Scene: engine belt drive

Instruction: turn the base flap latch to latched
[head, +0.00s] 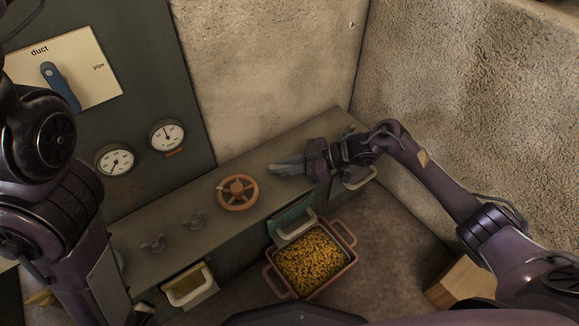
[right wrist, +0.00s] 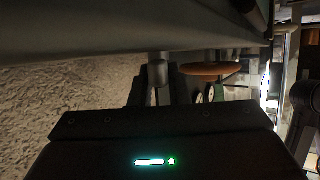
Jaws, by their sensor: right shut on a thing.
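My right gripper (head: 302,167) is over the top of the grey ledge, right of the orange handwheel, and is shut on a small grey latch part. A pale blue-grey piece (head: 287,168) shows at its fingertips and points left; I cannot tell if it is the latch's lever or part of the fingers. In the right wrist view a short grey post (right wrist: 158,72) stands out from the ledge (right wrist: 60,35) between the dark fingers. The fingers hide most of the latch, so its turn cannot be read. My left arm shows at the left; its gripper does not.
The orange handwheel (head: 238,192) and two grey wing-shaped knobs (head: 195,220) (head: 153,245) sit along the ledge to the left. Below are a pan of yellow grains (head: 348,234) and open flaps. A wall panel carries two gauges (head: 167,135) and a blue lever (head: 60,85).

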